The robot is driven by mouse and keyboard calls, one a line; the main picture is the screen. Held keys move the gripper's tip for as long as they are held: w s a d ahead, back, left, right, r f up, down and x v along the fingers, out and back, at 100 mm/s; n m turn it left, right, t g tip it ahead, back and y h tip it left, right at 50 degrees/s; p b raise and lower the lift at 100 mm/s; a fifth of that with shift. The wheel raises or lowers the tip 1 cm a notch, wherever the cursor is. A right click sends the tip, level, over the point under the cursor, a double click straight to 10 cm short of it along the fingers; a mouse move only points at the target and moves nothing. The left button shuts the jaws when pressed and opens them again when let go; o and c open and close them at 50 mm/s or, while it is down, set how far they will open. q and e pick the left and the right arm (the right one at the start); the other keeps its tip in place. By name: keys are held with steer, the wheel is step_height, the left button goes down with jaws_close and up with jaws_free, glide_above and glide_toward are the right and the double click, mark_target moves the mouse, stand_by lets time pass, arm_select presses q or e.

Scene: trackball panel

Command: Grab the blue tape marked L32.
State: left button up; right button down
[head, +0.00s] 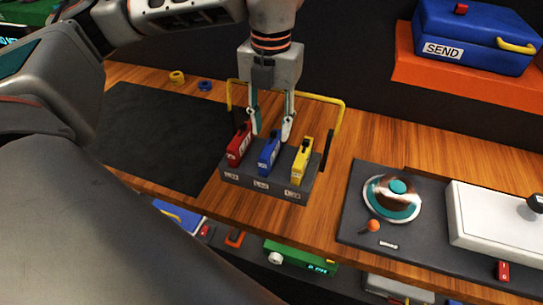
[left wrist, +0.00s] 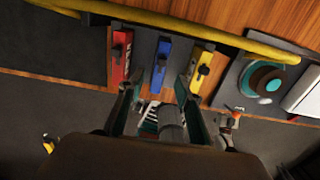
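The blue tape (head: 269,153) stands in a dark grey rack between a red tape (head: 239,146) and a yellow tape (head: 301,163). The rack (head: 262,187) has a small white label in front of each tape, too small to read surely. My left gripper (head: 271,134) is open and points down just above and behind the blue tape, fingers apart. In the left wrist view the blue tape (left wrist: 159,68) lies ahead of the two open fingers (left wrist: 158,85), roughly centred between them. The gripper holds nothing. My right gripper is not in view.
A yellow rail (head: 318,97) runs around the back of the rack. A trackball panel (head: 392,198) and a white box (head: 500,225) stand to the right. A blue SEND case (head: 473,38) sits on an orange shelf. A black mat (head: 155,135) lies left.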

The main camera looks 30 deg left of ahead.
mark_target(271, 143)
arm_select(q)
steer(key=shift+a+f+p, duration=0.1)
steer(key=shift+f+p, duration=0.3)
steer(key=shift+f, duration=2.4)
steer(key=shift+w, duration=0.1)
jaws_close()
